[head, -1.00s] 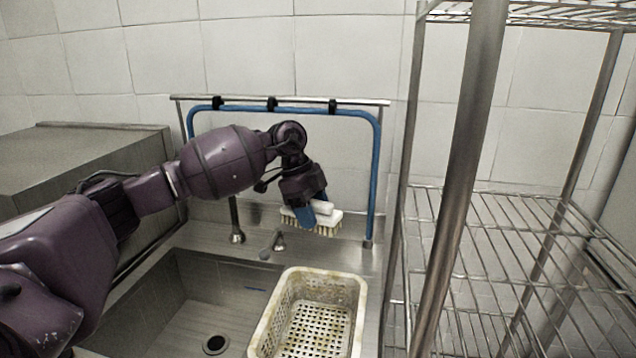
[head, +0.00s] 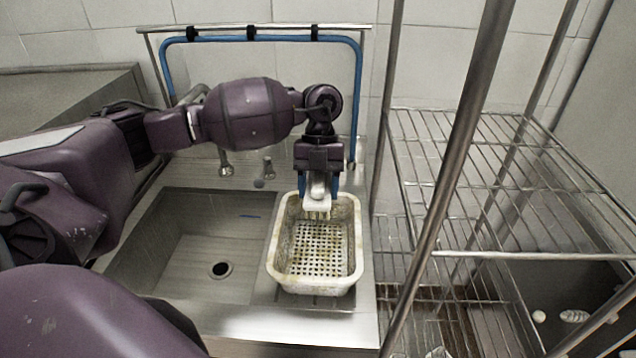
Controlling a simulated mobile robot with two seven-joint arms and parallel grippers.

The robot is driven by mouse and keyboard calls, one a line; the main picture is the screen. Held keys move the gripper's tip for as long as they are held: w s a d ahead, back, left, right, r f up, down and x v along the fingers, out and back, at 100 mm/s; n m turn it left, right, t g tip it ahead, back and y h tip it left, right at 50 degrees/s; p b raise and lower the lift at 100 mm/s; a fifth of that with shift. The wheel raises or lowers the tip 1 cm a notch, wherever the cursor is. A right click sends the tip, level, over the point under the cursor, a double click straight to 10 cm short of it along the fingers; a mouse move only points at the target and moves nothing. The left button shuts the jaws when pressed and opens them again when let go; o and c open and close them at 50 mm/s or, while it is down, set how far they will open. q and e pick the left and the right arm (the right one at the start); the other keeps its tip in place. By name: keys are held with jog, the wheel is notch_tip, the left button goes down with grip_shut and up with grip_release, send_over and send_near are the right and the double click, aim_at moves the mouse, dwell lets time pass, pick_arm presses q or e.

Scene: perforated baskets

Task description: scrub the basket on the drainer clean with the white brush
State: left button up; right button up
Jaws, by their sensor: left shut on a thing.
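The white perforated basket (head: 357,262) stands on the drainer (head: 367,318) to the right of the sink bowl. Yellow-brown stains show on its walls and floor. My left gripper (head: 318,190) is shut on the white brush (head: 317,203), with the bristles pointing down. The brush is over the far end of the basket; I cannot tell whether the bristles touch it. Part of the basket's far rim is hidden behind the brush and gripper. My right gripper is not in the head view.
A blue hose (head: 358,100) runs along a rail behind the sink, above the taps (head: 264,172). A wire shelf rack (head: 480,190) with metal posts stands close on the right.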

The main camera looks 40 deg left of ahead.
pick_arm(q)
jog(key=shift+f, duration=0.45)
jog(key=shift+f+b, duration=0.35)
jog(key=shift+b, duration=0.1)
notch_tip(320, 180, down, 7)
jog(key=b, duration=0.3)
jog(key=shift+f, duration=0.1)
jog(key=shift+f+b, duration=0.75)
jog(key=shift+f, duration=1.75)
jog(key=shift+s, duration=0.1)
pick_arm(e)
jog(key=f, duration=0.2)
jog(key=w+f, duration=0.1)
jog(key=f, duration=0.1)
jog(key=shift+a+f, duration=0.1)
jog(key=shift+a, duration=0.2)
pick_arm(q)
jog(key=shift+s+f+b, duration=0.1)
jog(key=shift+f+b, duration=0.1)
jog(key=shift+b, duration=0.1)
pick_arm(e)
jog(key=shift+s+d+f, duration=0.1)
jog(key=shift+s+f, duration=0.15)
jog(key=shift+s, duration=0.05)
